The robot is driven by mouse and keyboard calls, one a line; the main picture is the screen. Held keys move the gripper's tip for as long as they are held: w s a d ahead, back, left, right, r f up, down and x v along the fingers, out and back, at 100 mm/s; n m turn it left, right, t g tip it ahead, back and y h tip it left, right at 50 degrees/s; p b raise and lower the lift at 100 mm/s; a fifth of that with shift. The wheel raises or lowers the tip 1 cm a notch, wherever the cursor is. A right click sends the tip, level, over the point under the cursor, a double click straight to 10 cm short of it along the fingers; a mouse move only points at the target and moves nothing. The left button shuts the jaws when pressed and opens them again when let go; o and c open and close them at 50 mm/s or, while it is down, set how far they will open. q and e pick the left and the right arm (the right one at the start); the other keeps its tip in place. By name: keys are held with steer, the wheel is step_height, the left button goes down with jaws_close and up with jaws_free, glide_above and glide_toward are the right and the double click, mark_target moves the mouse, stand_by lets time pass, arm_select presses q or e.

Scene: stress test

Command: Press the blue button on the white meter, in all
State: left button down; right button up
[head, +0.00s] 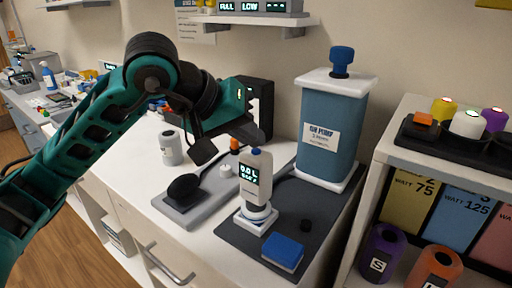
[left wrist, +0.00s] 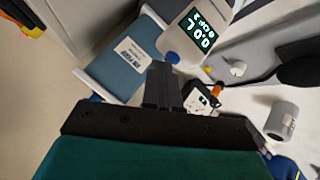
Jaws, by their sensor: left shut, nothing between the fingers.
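In the left wrist view the black fingers (left wrist: 162,88) are together and empty, near the meter. Whether they touch it is unclear. My right gripper is not in view.
A tall blue-grey pump canister (head: 333,133) with a blue knob stands right of the meter. A black spoon-shaped item (head: 184,188) on a grey stand is left. A shelf (head: 397,125) stands right.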

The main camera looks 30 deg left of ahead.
arm_select(q)
steer(key=shift+r+p, duration=0.6)
steer(key=shift+r, duration=0.25)
step_height(320, 180, up, 5)
steer(key=p, duration=0.3)
steer(key=shift+p, duration=0.35)
stand_by(0.7)
